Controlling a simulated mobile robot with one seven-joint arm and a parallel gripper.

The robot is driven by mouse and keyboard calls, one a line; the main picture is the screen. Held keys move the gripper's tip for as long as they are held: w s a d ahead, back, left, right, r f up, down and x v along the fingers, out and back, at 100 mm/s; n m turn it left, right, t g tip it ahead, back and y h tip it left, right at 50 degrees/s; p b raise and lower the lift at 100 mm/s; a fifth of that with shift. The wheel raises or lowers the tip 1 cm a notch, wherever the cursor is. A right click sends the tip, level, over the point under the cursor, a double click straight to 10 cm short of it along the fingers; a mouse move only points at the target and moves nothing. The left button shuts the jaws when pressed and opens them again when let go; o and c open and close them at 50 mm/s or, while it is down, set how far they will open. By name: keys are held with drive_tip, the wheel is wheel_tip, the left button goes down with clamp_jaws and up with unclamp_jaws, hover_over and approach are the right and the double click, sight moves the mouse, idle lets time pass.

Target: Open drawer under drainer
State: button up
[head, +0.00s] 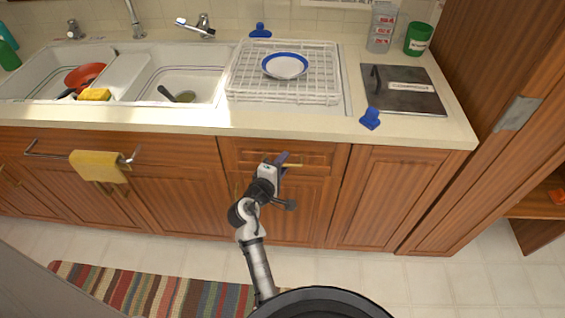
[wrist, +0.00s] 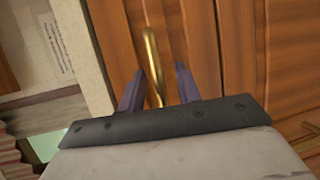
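The drawer (head: 237,155) is a wooden front with a raised panel under the counter, below the white wire drainer (head: 243,88). It looks closed. Its front also shows in the wrist view (wrist: 190,30). My gripper (head: 281,161) is at the drawer front and hides part of it. In the wrist view, my gripper (wrist: 160,70) has its two purple fingers apart. The brass handle (wrist: 150,45) lies between them in the picture, nearer the left finger. I cannot tell whether a finger touches it.
A blue-rimmed plate (head: 285,66) rests in the drainer. A yellow towel (head: 98,167) hangs on a bar at the left. A striped rug (head: 150,290) lies on the floor; a tall wooden cabinet (head: 490,60) stands at the right.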

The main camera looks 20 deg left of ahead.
clamp_jaws()
drive_tip(key=shift+s+f, duration=0.1)
drive_tip(key=shift+s, duration=0.1)
idle(0.4)
